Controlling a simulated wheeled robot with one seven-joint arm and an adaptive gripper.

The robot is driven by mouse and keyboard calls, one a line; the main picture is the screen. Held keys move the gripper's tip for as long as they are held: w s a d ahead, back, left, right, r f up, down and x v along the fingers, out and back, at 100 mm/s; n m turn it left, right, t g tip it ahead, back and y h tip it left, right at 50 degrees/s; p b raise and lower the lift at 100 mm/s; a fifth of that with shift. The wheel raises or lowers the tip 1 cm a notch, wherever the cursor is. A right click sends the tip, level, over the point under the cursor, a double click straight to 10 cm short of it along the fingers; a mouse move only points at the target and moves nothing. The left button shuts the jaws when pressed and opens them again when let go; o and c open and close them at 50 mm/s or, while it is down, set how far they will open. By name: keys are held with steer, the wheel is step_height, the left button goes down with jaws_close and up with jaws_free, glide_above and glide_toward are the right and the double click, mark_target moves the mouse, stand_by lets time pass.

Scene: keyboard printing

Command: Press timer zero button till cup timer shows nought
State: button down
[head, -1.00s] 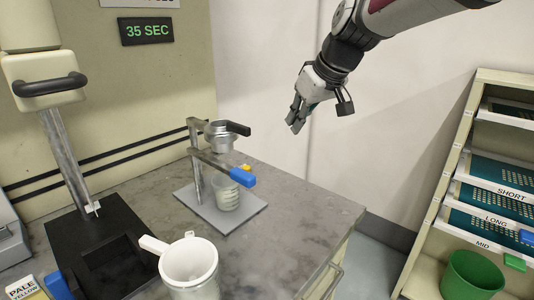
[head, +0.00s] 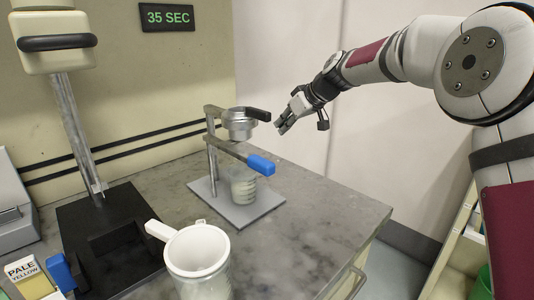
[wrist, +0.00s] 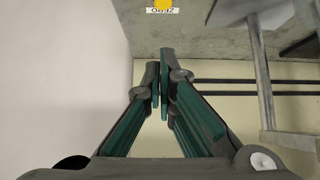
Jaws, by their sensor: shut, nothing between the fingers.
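A dark timer display (head: 167,17) on the back wall reads 35 SEC in green. In the wrist view a yellow button (wrist: 163,4) shows at the top edge, partly cut off. Its white label (wrist: 162,11) appears upside down and seems to read ZERO. I cannot make out the button in the head view. My gripper (head: 281,129) is shut and empty, in the air right of the metal cup stand. In the wrist view its fingertips (wrist: 165,52) are together and apart from the button.
The metal cup stand (head: 212,160) has a cup ring (head: 238,123), a blue-ended lever (head: 261,165) and a clear beaker (head: 243,186) below. A white-rimmed container (head: 197,250) stands in front. The counter's right side (head: 335,205) is clear.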

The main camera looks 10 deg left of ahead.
steer(key=x, duration=0.9)
steer(key=shift+f+b, duration=0.15)
steer(key=shift+b, duration=0.2)
steer(key=f, duration=0.3)
steer(key=shift+w+a+f, duration=0.1)
steer(key=shift+w+a, duration=0.1)
steer(key=shift+a, duration=0.05)
steer(key=shift+f, duration=0.6)
steer(key=shift+b, duration=0.3)
